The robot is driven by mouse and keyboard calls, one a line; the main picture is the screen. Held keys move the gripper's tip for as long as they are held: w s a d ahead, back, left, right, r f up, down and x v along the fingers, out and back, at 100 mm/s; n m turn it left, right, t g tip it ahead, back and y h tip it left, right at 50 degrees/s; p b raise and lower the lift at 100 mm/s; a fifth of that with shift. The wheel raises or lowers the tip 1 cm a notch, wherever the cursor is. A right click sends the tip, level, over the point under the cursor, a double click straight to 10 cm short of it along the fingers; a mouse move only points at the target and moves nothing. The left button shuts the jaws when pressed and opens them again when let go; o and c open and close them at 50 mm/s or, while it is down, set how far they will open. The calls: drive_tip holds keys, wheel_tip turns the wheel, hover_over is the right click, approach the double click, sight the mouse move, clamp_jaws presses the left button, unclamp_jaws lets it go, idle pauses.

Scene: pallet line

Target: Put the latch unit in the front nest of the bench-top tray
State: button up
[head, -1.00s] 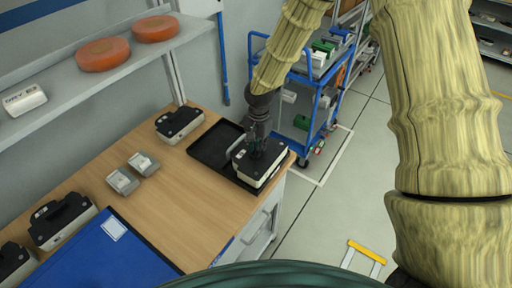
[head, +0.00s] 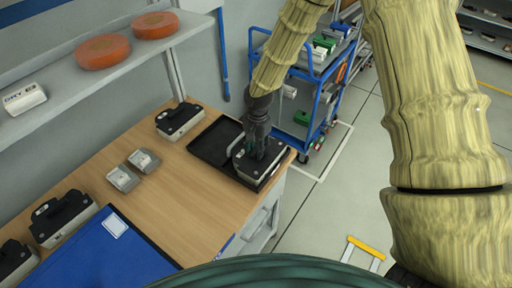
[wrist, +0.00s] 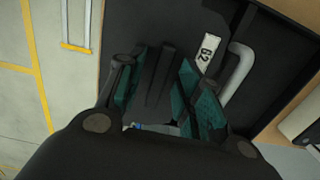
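The latch unit (head: 262,165) is a boxy piece with a dark top and pale lower sides. In the head view it is at the front-right end of the black bench-top tray (head: 208,143). I cannot tell whether it rests fully on the tray floor. My gripper (head: 258,150) comes down on it from above. In the wrist view, the teal-padded fingers (wrist: 165,85) stand on both sides of a black bar, which looks like the unit's handle, and appear closed on it. A white "B2" label (wrist: 208,52) and a pale curved bar (wrist: 238,75) lie beside them. The nest is largely hidden.
Similar units stand on the bench (head: 170,210), one (head: 180,120) behind the tray and others at the left. Two small grey holders (head: 123,178) and a blue mat (head: 105,248) lie nearer. A blue trolley (head: 322,95) stands beyond the bench's right edge.

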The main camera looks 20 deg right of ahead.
sight(257, 149)
drive_tip(key=shift+w, duration=0.1)
drive_tip(key=shift+w+d+r, duration=0.1)
drive_tip(key=shift+r, duration=0.2)
wheel_tip(257, 149, up, 12)
drive_tip(key=b, duration=0.4)
drive_tip(key=shift+d+f+b, duration=0.15)
drive_tip(key=shift+f+b, duration=0.1)
drive_tip(key=shift+b, duration=0.05)
